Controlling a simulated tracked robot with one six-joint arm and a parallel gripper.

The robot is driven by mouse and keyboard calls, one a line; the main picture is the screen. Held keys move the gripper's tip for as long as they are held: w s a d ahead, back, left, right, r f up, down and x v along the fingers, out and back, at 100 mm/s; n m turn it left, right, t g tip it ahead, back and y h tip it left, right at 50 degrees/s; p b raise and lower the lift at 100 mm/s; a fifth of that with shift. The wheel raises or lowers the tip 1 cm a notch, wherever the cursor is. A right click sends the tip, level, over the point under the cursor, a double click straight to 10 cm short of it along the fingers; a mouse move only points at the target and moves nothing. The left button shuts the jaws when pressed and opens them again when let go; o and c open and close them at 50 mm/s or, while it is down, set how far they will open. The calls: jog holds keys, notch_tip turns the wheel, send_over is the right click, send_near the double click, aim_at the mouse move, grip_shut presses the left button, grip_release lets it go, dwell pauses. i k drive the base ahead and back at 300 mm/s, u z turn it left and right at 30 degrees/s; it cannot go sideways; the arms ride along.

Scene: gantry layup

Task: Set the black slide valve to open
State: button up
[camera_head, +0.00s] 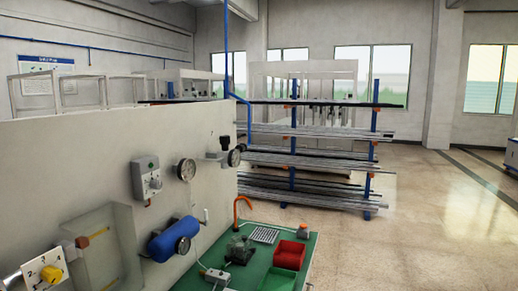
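I cannot pick out the black slide valve with certainty, so its setting cannot be told. A black fitting (225,143) with a round gauge (235,158) sits near the right end of the pale upright panel (60,150). A dark device (240,250) on a grey base lies on the green bench top (225,258); its details are too small to tell. My gripper is not in view.
The panel also bears a grey switch box (147,178), a gauge (186,169), a blue cylinder (172,240) and a yellow knob (51,273). Bar racks (300,160) stand behind; floor at right is clear.

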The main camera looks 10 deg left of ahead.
aim_at(242, 147)
jog(key=z, duration=0.85)
jog(key=i, duration=2.85)
jog(key=u, duration=0.9)
